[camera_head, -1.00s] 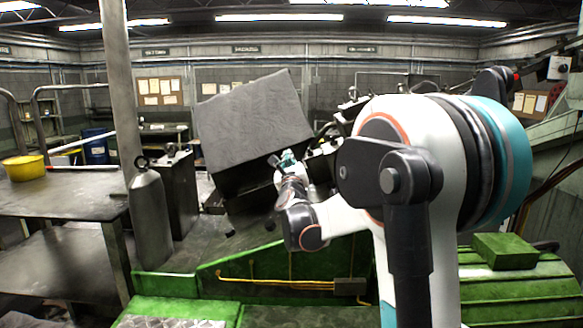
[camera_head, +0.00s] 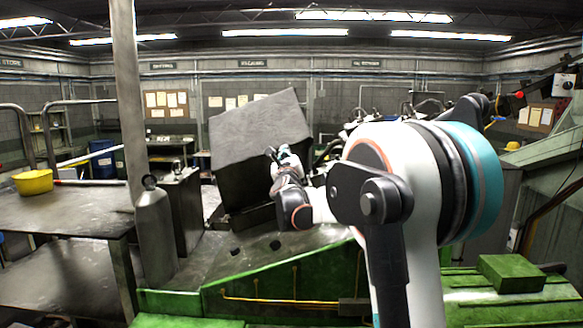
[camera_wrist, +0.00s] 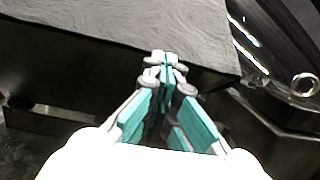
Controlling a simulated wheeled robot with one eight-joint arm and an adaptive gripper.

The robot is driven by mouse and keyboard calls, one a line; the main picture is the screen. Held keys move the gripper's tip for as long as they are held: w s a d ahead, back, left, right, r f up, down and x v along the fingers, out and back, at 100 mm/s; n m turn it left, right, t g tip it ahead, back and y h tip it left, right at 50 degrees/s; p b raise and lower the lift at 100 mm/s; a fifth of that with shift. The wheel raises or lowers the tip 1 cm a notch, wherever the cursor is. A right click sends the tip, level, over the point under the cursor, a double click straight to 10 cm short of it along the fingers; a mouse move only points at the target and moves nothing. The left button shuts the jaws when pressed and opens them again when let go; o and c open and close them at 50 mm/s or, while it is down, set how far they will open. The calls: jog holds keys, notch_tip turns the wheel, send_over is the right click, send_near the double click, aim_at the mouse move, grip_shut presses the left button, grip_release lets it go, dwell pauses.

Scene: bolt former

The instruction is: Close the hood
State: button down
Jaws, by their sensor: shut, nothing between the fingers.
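The hood (camera_head: 258,130) is a large dark grey box-shaped cover, standing tilted on the machine in the middle of the head view. Its grey face also fills the upper left of the wrist view (camera_wrist: 90,22).
A grey post (camera_head: 130,100) and a grey cylinder (camera_head: 155,232) stand left of the hood. A metal table (camera_head: 60,212) with a yellow bin (camera_head: 34,182) is at far left. The green machine base (camera_head: 280,278) lies in front. Shiny curved metal (camera_wrist: 255,60) is right of the fingers.

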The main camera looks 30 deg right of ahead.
aim_at(281, 135)
jog(key=w+r, duration=0.2)
jog(key=w+d+r+p, duration=0.1)
jog(key=w, duration=0.2)
jog(key=w+d+r+p, duration=0.1)
jog(key=w+r, duration=0.1)
jog(key=shift+w+d+r, duration=0.25)
jog(key=shift+w+r, duration=0.1)
jog(key=shift+w, duration=0.05)
jog(key=shift+r+p+x, duration=0.15)
jog(key=shift+p+x, duration=0.65)
jog(key=shift+x, duration=2)
jog(key=shift+r+p+x, duration=0.15)
jog(key=shift+p+x, duration=0.65)
jog(key=shift+x, duration=2)
jog(key=shift+a, duration=0.15)
